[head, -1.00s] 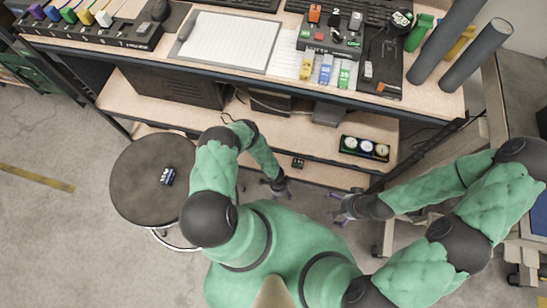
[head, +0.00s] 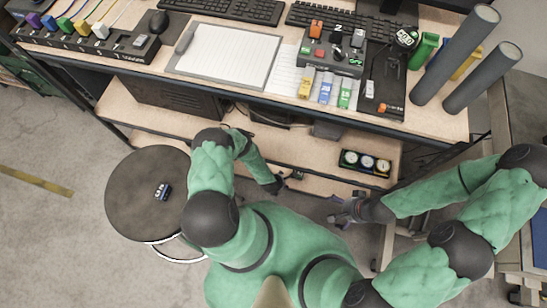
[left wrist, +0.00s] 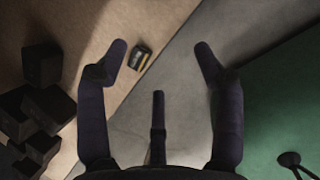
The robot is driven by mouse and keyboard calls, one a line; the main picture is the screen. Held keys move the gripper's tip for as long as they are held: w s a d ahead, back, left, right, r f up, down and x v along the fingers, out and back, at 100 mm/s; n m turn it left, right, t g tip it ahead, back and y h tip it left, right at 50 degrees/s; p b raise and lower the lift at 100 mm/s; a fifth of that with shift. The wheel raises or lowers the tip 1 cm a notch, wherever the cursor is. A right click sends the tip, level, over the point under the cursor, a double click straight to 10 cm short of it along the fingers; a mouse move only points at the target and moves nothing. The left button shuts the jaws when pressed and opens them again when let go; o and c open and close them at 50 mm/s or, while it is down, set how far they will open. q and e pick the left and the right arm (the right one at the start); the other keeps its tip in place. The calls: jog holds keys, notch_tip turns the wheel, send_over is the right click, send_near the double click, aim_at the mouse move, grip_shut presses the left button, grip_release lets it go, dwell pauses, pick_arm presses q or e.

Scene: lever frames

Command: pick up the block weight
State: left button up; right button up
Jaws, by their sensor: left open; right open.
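A small dark block (head: 297,174) lies at the front edge of the lower wooden shelf, just right of my left gripper (head: 283,182). In the left wrist view a dark block with a yellowish label (left wrist: 141,57) lies on the wood beyond my open left gripper (left wrist: 160,48), nearer its left fingertip and not between the fingers. A dark blue block with white marks (head: 163,191) lies on the round stool; I cannot tell which is the block weight. My right gripper (head: 340,214) is open and empty, below the shelf edge in the picture.
The desktop above is crowded with keyboards, a clipboard (head: 224,55) and a control box. A gauge panel (head: 366,162) stands on the lower shelf to the right. Several dark cubes (left wrist: 35,115) show at left in the left wrist view. The round stool (head: 125,200) is to the left.

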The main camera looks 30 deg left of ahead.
pick_arm(q)
jog(key=a+f+n+b, duration=0.2)
jog(key=f, duration=0.1)
jog(key=w+a+f+n+y+b, duration=0.1)
jog(key=a+f+n+b, duration=0.1)
jog(key=f, duration=0.2)
jog(key=w+a+f+n+y+b, duration=0.1)
jog(key=a+f+n+b, duration=0.1)
jog(key=f+n, duration=0.1)
jog(key=shift+w+f+g+b, duration=0.25)
jog(key=shift+f+g+b, duration=0.05)
jog(key=shift+g+b, duration=0.1)
pick_arm(e)
notch_tip(320, 180, down, 7)
jog(key=shift+w+r, duration=0.2)
jog(key=shift+w, duration=0.25)
pick_arm(q)
jog(key=shift+r, duration=0.1)
jog(key=shift+c, duration=0.3)
grip_shut()
